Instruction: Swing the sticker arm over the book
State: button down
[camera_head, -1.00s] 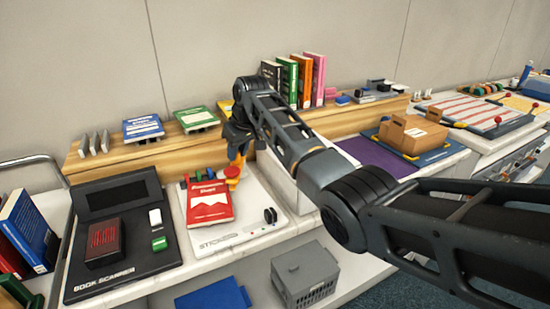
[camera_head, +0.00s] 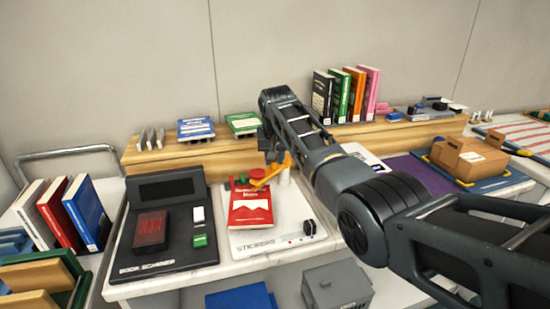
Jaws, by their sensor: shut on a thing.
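The red book (camera_head: 250,211) lies flat on the white sticker station (camera_head: 278,236). The orange sticker arm (camera_head: 266,179) reaches leftward from near a white post (camera_head: 284,177) at the back of the station. Its left end is at the top edge of the red book in this view; I cannot tell how far above the cover it is. My gripper (camera_head: 273,157) comes down from the back and is shut on the sticker arm. Its fingertips are dark, small and partly hidden by my arm.
The book scanner (camera_head: 157,255) stands to the left, with a cart of books (camera_head: 66,210) beyond it. A wooden ledge (camera_head: 185,156) with books runs behind. Small red and green pieces (camera_head: 239,179) sit behind the red book.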

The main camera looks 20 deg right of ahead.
jog(key=shift+w, duration=0.1)
jog(key=c, duration=0.9)
grip_release()
jog(key=shift+r, duration=0.1)
jog(key=shift+v, duration=3.8)
